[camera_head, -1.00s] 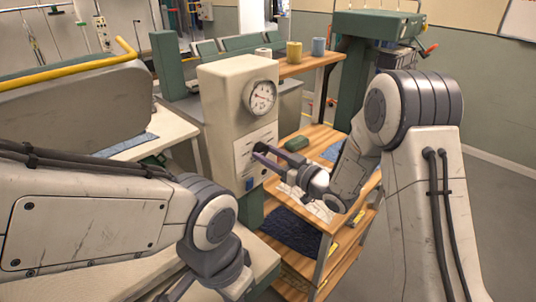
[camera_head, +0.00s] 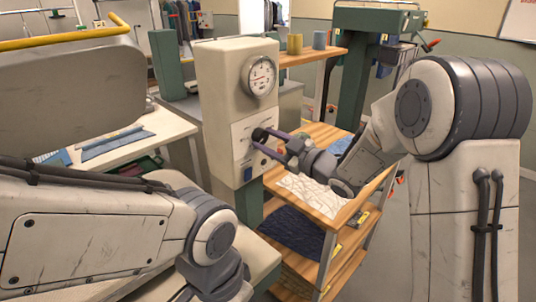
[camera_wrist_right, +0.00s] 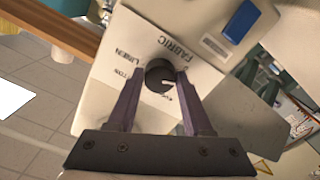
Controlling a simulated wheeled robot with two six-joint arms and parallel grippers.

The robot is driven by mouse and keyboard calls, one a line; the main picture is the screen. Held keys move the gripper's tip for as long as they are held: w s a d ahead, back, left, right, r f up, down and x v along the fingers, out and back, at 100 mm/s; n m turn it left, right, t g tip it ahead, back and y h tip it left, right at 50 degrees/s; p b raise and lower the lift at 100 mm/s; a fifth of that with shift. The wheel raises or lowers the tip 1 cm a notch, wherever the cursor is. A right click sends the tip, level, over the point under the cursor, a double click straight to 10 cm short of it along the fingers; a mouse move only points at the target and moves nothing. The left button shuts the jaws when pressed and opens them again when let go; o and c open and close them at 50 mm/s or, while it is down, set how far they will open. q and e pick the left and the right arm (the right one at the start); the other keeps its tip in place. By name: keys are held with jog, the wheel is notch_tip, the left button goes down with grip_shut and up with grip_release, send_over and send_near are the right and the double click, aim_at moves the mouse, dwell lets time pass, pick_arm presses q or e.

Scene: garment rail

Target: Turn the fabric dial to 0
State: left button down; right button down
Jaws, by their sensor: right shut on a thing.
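The fabric dial (camera_head: 260,135) is a small black knob on the light panel of a beige control box (camera_head: 222,85). In the right wrist view the dial (camera_wrist_right: 160,76) sits between both fingertips, with printed words such as "FABRIC" and "LINEN" around it, seen rotated. A short white mark on the knob points to the right in that view; the numeral there is too small to read surely. My right gripper (camera_head: 265,143) is shut on the dial; it also shows in the right wrist view (camera_wrist_right: 160,75). My left arm is at lower left; its gripper fingers are out of view.
A round gauge (camera_head: 259,77) is above the dial. A wooden shelf cart (camera_head: 326,219) with folded dark cloth (camera_head: 295,232) stands under my right arm. A white table (camera_head: 122,150) and grey press (camera_head: 75,100) are at left.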

jog(key=n+b, duration=0.2)
jog(key=b, duration=0.1)
jog(key=shift+f, duration=0.2)
jog(key=shift+r+n+b, duration=0.25)
jog(key=shift+n+b, duration=0.9)
jog(key=shift+n, duration=0.05)
jog(key=shift+c, duration=1.6)
grip_release()
jog(key=shift+d, duration=0.1)
jog(key=b+v, duration=0.1)
jog(key=v, duration=0.9)
jog(key=shift+s, duration=0.15)
